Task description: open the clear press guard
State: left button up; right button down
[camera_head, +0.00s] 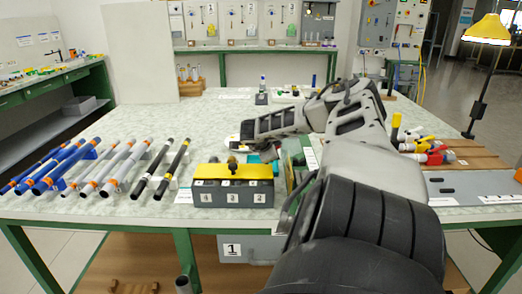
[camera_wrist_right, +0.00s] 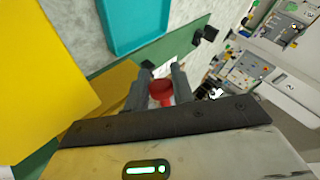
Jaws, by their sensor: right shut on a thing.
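My right arm reaches over the table in the head view, its far end bent to the left. In the right wrist view my right gripper (camera_wrist_right: 160,88) is shut on a red knob (camera_wrist_right: 162,93), which sits between the two grey fingers. I cannot make out the clear guard's panel or how far it stands open. A green upright part (camera_head: 291,168) shows beside my arm in the head view, partly hidden by it. My left gripper is not in view.
A grey block with a yellow top (camera_head: 232,184) stands at the table's front. Blue, grey and black rods lie to its left. A teal tray (camera_wrist_right: 135,22) is near the right gripper. The table's back left is clear.

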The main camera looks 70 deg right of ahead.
jog(key=shift+s+f, duration=0.1)
jog(key=c, duration=1.2)
grip_release()
jog(key=shift+a+r, duration=0.15)
jog(key=shift+r, duration=0.1)
jog(key=v, duration=1.5)
jog(key=shift+a, duration=0.25)
